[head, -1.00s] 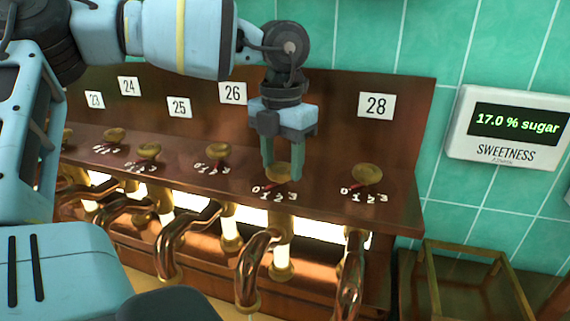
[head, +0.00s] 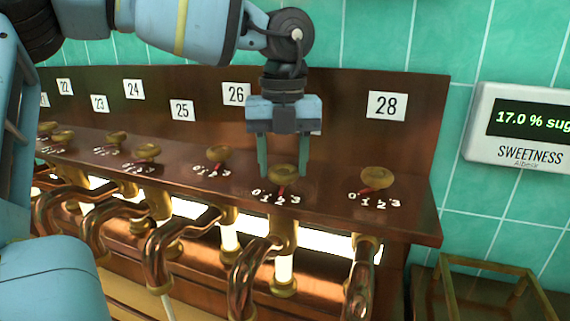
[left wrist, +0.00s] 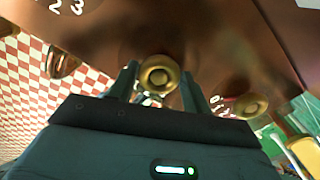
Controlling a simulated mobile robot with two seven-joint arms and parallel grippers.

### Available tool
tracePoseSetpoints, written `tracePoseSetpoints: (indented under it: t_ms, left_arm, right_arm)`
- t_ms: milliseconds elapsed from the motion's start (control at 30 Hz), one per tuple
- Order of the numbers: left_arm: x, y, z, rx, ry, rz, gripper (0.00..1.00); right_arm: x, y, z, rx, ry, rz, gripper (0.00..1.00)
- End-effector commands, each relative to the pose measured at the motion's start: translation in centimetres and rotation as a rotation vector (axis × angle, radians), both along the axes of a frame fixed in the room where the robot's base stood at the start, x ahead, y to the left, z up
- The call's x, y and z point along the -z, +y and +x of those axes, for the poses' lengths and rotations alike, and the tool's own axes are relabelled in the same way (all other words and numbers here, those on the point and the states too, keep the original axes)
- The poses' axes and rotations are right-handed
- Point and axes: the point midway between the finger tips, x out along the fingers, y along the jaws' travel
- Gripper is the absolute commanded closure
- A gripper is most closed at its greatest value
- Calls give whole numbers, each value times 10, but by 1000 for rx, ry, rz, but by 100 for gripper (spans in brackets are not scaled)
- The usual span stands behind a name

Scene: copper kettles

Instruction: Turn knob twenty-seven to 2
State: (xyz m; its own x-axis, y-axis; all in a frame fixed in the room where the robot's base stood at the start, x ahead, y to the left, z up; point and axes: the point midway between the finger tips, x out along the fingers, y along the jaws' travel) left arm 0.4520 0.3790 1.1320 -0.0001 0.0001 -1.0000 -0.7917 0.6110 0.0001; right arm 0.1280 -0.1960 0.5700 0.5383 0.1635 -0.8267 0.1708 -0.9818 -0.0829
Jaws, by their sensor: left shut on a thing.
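Knob twenty-seven (head: 283,175) is a brass knob on the copper panel, in the gap between labels 26 and 28; its own label is almost wholly hidden behind my gripper. Digits 0 to 3 run below it. Its red pointer slants down near 1 and 2; I cannot tell exactly which it meets. My left gripper (head: 283,170) points down from above, shut on this knob with one finger at each side. In the left wrist view the knob (left wrist: 158,74) sits between the two fingers. My right gripper is not in view.
A similar knob under label 28 (head: 376,179) stands to the right, its pointer toward 0. The knob under label 26 (head: 217,154) stands to the left. Copper pipes (head: 250,272) bend out below the panel. A sweetness display (head: 522,128) reading 17.0 hangs at right.

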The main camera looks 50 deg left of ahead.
Motion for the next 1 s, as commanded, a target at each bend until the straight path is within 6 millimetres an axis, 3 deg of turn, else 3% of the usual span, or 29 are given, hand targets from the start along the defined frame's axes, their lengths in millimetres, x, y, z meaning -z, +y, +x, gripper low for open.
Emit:
tracePoseSetpoints:
  t_ms: [633,667,800,1000]
  left_arm:
    - [-1,0,0,-49,-2,1,75]
    - [-1,0,0,-49,-2,1,49]
    - [-1,0,0,-49,-2,1,31]
    - [0,0,0,-49,-1,1,30]
  right_arm:
    - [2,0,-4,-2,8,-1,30]
    - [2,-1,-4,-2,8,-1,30]
    - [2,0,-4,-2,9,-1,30]
    - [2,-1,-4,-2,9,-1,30]
